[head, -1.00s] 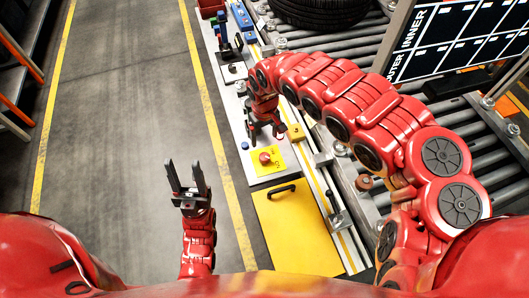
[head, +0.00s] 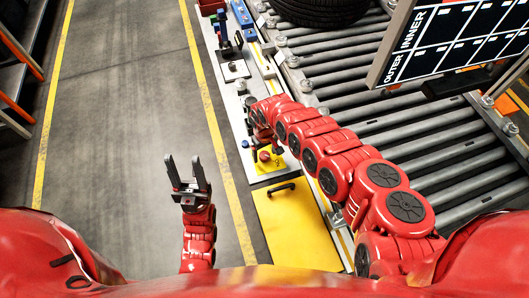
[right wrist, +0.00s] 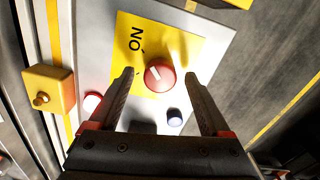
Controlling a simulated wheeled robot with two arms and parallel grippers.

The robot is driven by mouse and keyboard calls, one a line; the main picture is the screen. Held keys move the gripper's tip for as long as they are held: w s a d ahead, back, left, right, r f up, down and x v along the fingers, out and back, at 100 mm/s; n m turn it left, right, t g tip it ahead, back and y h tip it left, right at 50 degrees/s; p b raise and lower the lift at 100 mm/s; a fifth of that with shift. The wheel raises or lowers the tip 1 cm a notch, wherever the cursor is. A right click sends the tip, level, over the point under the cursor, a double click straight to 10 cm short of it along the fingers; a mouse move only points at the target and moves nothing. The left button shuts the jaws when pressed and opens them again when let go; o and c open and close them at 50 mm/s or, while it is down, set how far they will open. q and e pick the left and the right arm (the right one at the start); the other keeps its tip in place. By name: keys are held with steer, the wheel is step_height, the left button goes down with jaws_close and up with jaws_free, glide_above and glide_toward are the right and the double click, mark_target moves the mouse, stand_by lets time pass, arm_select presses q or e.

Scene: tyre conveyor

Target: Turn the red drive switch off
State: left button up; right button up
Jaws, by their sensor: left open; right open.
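The red drive switch (head: 264,156) is a round knob on a yellow plate on the pale control panel. In the right wrist view the switch (right wrist: 159,76) shows a white pointer line angled up and left, near small marks and the word "ON" (right wrist: 136,39). My right gripper (right wrist: 158,80) is open, its two fingertips on either side of the knob in that view; I cannot tell whether they touch it. In the head view my right gripper (head: 275,147) is partly hidden by its arm, close beside the switch. My left gripper (head: 184,163) is open and empty over the floor.
A red button (right wrist: 92,101) and a dark blue button (right wrist: 174,117) sit near the switch. A yellow box (right wrist: 47,89) with a small knob stands beside the panel. A yellow cover (head: 300,220) with a black handle lies nearer me. The roller conveyor (head: 440,150) is at right; the left floor is clear.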

jaws_close()
stand_by(0.5)
steer(key=shift+f, duration=0.1)
steer(key=n+b, duration=0.3)
steer(key=shift+w+f, duration=0.1)
steer(key=n+b, duration=0.2)
steer(key=n, duration=0.3)
steer(key=n+b, duration=0.2)
steer(key=n, duration=0.3)
steer(key=shift+b, duration=0.3)
steer(key=shift+r+n+b, duration=0.2)
steer(key=shift+n+b, duration=0.5)
steer(key=shift+n, duration=1.8)
